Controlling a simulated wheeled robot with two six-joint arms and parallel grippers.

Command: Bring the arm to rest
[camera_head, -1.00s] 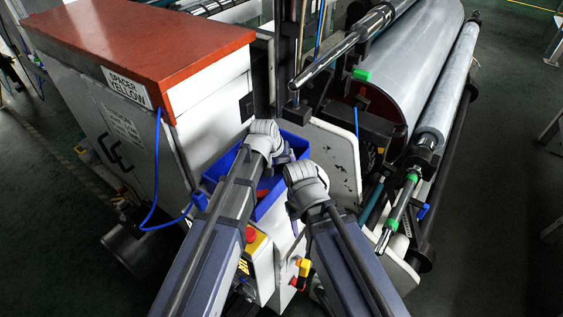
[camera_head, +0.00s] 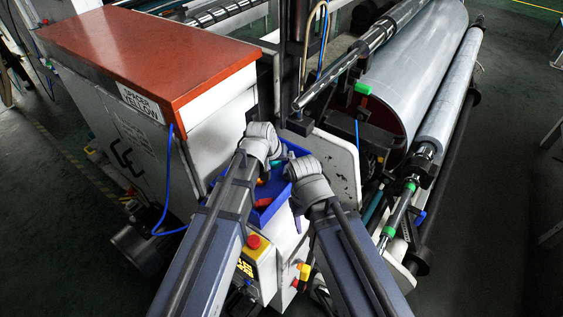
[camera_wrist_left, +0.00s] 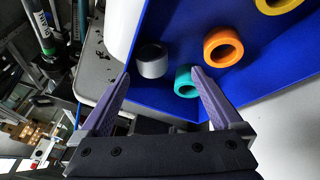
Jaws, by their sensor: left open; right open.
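My left gripper (camera_wrist_left: 161,73) is open and empty in the left wrist view, its two purple fingers spread above the blue bin (camera_wrist_left: 145,105). A grey ring (camera_wrist_left: 152,60) and a teal ring (camera_wrist_left: 187,80) show in the bin near the fingertips. An orange ring (camera_wrist_left: 223,48) and a yellow ring (camera_wrist_left: 278,4) lie further right. In the head view, my left wrist hides that gripper's fingers above the bin (camera_head: 268,215). My right gripper (camera_head: 296,214) is lower and to the right, by the bin's right side. It is open, mostly hidden by its own wrist.
A white cabinet with a red top (camera_head: 150,60) stands to the left, with a blue cable (camera_head: 168,180) down its side. A large film roll (camera_head: 415,75) and metal shafts fill the right. A red emergency button (camera_head: 253,242) is below the bin. The floor at far right is clear.

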